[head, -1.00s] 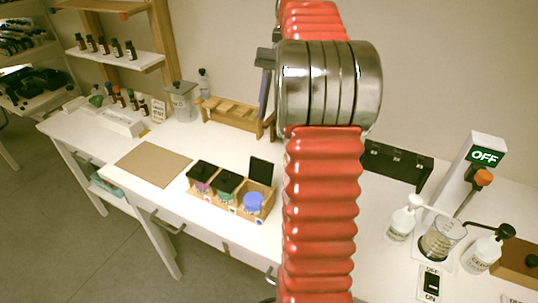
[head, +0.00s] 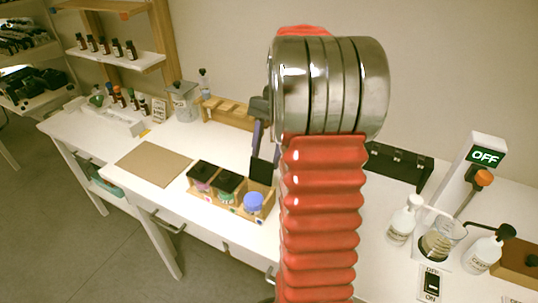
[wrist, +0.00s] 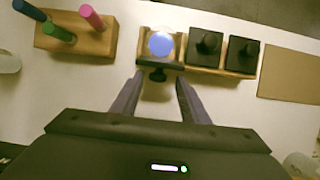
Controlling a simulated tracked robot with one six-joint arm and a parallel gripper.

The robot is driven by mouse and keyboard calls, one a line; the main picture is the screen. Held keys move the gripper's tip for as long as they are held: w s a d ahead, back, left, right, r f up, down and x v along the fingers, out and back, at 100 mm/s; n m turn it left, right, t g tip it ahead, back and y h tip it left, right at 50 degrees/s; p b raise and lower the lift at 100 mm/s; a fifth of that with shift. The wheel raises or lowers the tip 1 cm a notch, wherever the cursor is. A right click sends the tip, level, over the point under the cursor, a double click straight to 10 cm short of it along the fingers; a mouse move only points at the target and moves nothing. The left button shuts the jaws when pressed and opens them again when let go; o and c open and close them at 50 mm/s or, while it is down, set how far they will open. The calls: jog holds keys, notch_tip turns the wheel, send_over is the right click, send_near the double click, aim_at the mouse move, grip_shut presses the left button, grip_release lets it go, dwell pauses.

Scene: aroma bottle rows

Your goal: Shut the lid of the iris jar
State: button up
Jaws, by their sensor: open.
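A blue jar (head: 253,202) stands in the right end compartment of a wooden rack; it also shows in the wrist view (wrist: 160,43). Its label is too small to read. Its black square lid (head: 263,173) stands raised at the back of that compartment, and the lid's knob (wrist: 158,75) points towards me in the wrist view. The other two jars carry shut black lids (head: 229,183) (head: 204,171). My gripper (wrist: 159,77) is open and empty, its two fingers on either side of the raised lid in the wrist view. Whether they touch it I cannot tell.
The wooden rack (wrist: 222,71) runs beside a brown mat (wrist: 288,72). A wooden block with coloured sticks (wrist: 78,38) stands left of it in the wrist view. A wooden stand (head: 228,112) is behind. White table is clear around the rack.

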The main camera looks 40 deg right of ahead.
jog(key=shift+a+f, duration=0.2)
jog(key=shift+f, duration=0.25)
